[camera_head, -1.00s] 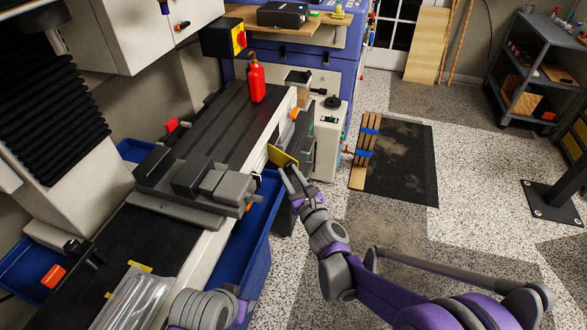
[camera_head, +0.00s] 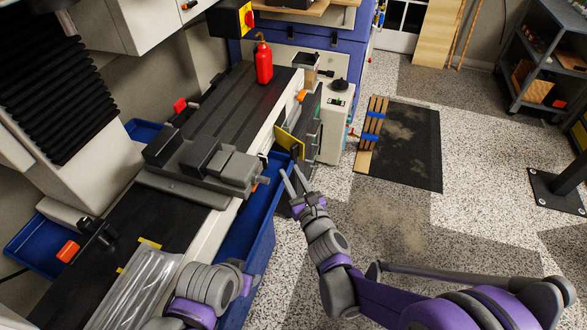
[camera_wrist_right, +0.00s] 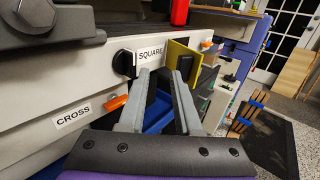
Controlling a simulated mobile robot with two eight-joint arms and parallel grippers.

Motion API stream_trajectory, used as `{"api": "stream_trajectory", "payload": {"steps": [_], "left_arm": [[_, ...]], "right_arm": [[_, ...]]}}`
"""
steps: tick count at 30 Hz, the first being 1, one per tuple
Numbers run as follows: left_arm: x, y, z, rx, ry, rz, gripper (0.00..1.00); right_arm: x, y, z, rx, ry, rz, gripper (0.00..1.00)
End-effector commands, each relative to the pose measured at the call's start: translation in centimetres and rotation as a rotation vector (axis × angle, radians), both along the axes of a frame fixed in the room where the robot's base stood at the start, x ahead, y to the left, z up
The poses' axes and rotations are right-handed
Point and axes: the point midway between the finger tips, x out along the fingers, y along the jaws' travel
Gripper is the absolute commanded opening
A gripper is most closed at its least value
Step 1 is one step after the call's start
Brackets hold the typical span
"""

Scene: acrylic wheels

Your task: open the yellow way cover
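The yellow way cover (camera_head: 287,141) is a flat plate sticking out from the side of the machine, near its far end. In the right wrist view the yellow plate (camera_wrist_right: 176,56) stands upright, with a black handle (camera_wrist_right: 184,67) in front of it, beside the SQUARE label. My right gripper (camera_head: 291,173) is open and empty, on the near side of the cover and apart from it. In the right wrist view, its spread fingers (camera_wrist_right: 157,74) point toward the SQUARE label, with the handle just beyond the right fingertip.
A black knob (camera_wrist_right: 124,62) and an orange handle (camera_wrist_right: 115,103) are on the machine side. A blue bin (camera_head: 243,258) lies below. A red bottle (camera_head: 264,62) stands on the machine bed. Floor to the right is open around a dark mat (camera_head: 410,145).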

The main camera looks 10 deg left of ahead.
Motion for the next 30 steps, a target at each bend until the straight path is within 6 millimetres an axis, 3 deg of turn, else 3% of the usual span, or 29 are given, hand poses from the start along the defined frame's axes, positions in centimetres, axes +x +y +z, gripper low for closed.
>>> {"api": "stream_trajectory", "payload": {"steps": [21, 26, 30], "left_arm": [[0.0, 0.0, 0.2, 0.0, -0.001, 0.0, 0.5], [0.0, 0.0, 0.1, 0.0, 0.0, 0.0, 0.5], [0.0, 0.0, 0.0, 0.0, 0.0, 0.0, 0.5]], "right_arm": [[-1.0, -0.2, 0.0, 0.0, 0.0, -0.001, 0.33], [-2.6, -1.4, 0.0, -0.001, 0.0, -0.001, 0.33], [-4.9, -3.1, 0.0, -0.001, 0.001, -0.002, 0.33]]}}
